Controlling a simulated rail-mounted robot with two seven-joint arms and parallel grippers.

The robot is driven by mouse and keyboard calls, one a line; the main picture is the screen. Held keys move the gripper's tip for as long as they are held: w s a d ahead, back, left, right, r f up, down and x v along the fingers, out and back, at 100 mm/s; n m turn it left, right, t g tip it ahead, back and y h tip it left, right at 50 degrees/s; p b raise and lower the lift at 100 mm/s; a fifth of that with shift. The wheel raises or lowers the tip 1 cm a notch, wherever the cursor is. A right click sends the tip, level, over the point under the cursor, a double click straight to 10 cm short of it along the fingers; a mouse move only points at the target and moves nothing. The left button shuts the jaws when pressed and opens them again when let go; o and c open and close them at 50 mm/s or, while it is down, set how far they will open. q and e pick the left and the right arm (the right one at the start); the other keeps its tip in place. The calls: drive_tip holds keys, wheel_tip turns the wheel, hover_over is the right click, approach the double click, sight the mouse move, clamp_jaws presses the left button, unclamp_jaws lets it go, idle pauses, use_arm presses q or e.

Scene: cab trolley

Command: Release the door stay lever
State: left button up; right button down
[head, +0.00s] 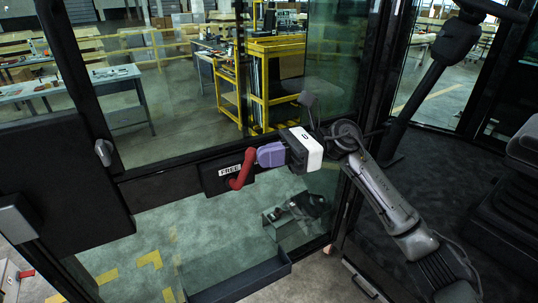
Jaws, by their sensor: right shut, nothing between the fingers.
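The red door stay lever (241,172) sits on a dark box on the door's lower crossbar. It is bent, with its upper end leaning right and its lower end beside a white "FREE" label (230,171). My right gripper (261,156), with purple fingers and a white and black body, comes in from the right. Its fingers are shut and empty. The fingertips are right beside the lever's upper end; I cannot tell whether they touch it. My left gripper is not in view.
The framed glass door (180,70) stands ahead, with a dark tray (240,282) low on it. A dark panel (65,180) fills the left side. A dark post and a slanted column (425,85) stand right, with a seat (520,150) at the far right edge.

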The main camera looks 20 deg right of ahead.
idle(0.6)
drive_tip(key=d+f+b, duration=0.2)
drive_tip(key=d+f, duration=0.1)
drive_tip(key=d, duration=1)
drive_tip(key=shift+d+f, duration=0.25)
drive_tip(key=shift+d, duration=0.05)
drive_tip(key=shift+w, duration=0.1)
